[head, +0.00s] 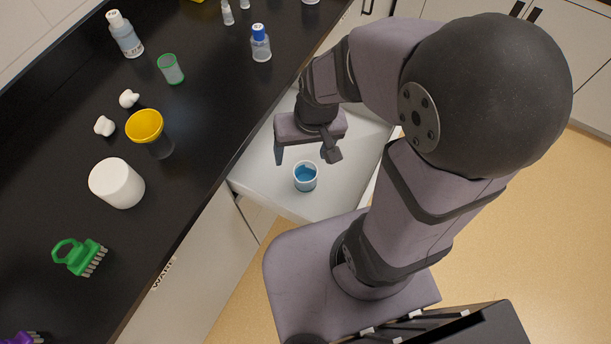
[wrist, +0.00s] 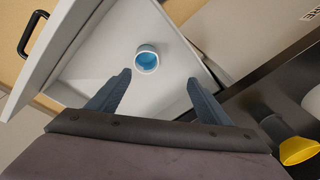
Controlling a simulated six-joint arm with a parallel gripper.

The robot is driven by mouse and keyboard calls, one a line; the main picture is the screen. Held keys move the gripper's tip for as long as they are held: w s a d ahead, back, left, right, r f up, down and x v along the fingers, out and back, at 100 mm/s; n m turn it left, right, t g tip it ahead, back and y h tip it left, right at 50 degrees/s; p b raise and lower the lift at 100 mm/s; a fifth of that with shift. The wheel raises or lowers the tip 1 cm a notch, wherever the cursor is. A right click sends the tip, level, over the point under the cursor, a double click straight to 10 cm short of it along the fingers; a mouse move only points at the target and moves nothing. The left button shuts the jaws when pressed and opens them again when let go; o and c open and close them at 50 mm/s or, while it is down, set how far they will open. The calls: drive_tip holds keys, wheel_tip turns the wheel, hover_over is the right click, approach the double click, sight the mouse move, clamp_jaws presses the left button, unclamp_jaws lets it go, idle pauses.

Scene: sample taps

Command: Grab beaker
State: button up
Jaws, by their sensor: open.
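A small beaker (head: 305,177) with a white rim and blue contents stands upright in an open white drawer (head: 262,193). In the wrist view the beaker (wrist: 147,62) is ahead of the fingertips, between their lines but nearer the left one. My gripper (head: 305,158) is open and empty, over the drawer, with the beaker apart from both fingers. In the wrist view the gripper (wrist: 158,78) shows both fingers spread wide. Another beaker (head: 171,69), clear with a green rim, stands on the black counter.
The black counter (head: 185,215) runs beside the drawer. It holds a yellow funnel (head: 146,126), a white tub (head: 117,183), a green brush (head: 80,257), a blue-capped bottle (head: 261,43) and a white-capped bottle (head: 125,35). The drawer walls surround the blue-filled beaker.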

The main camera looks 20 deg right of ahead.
drive_tip(key=w+a+r+m+t+h+p, duration=0.1)
drive_tip(key=w+m+t+h+p, duration=0.2)
drive_tip(key=w, duration=0.6)
drive_tip(key=w+a+r+m+t+p, duration=0.2)
drive_tip(key=w+m+t, duration=0.3)
drive_tip(key=w, duration=0.4)
drive_tip(key=h+b, duration=0.7)
drive_tip(key=b, duration=0.3)
approach(311, 165)
drive_tip(key=w, duration=0.1)
drive_tip(key=w+d+f, duration=0.1)
drive_tip(key=w, duration=0.1)
drive_tip(key=shift+w+d, duration=0.1)
drive_tip(key=shift+d, duration=0.15)
drive_tip(key=shift+s+d+f+h, duration=0.1)
drive_tip(key=shift+s+f+h, duration=0.15)
drive_tip(key=shift+s+h, duration=0.1)
drive_tip(key=shift+p+x, duration=1.1)
drive_tip(key=shift+x, duration=2.6)
drive_tip(key=shift+f, duration=0.1)
drive_tip(key=shift+s, duration=0.1)
